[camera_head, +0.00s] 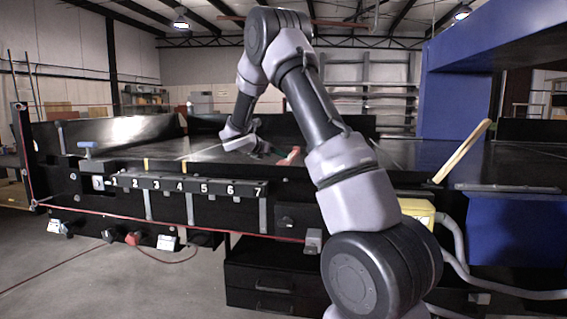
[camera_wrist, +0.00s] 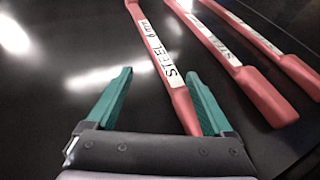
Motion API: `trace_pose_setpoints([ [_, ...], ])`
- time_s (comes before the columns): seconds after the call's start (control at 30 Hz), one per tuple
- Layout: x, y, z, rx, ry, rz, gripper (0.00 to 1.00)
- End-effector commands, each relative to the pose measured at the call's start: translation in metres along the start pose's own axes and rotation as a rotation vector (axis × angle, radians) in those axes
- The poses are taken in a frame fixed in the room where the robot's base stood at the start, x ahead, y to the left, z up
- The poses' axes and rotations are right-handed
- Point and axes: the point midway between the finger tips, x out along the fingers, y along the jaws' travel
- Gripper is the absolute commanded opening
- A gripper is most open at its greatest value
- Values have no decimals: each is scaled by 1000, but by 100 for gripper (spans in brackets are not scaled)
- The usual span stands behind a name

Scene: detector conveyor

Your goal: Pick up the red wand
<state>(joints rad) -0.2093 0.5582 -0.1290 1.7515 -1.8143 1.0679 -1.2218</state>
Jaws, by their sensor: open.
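Three red wands with white labels lie on the black surface in the wrist view. The nearest red wand (camera_wrist: 183,100), labelled "STEEL 6mm", runs between the two teal fingers of my gripper (camera_wrist: 160,74), closer to the right finger. The gripper is open, and its body hides the wand's near end. I cannot tell whether the fingers are level with the wand. A second red wand (camera_wrist: 225,55) and a third red wand (camera_wrist: 290,62) lie to the right. In the head view, my gripper (camera_head: 264,153) is low over the conveyor, beside a small patch of red (camera_head: 290,156).
The black conveyor top (camera_head: 400,152) is mostly clear around the gripper. A blue frame (camera_head: 455,100) rises at the right, with a tan stick (camera_head: 462,151) leaning before it. A numbered strip (camera_head: 190,186) runs along the front edge.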

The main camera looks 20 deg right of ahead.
Motion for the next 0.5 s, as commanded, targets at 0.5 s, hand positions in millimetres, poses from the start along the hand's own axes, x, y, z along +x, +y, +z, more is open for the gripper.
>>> trace_pose_setpoints([
  [0.5, 71, -3, 0, 3, 2, -2, 86],
])
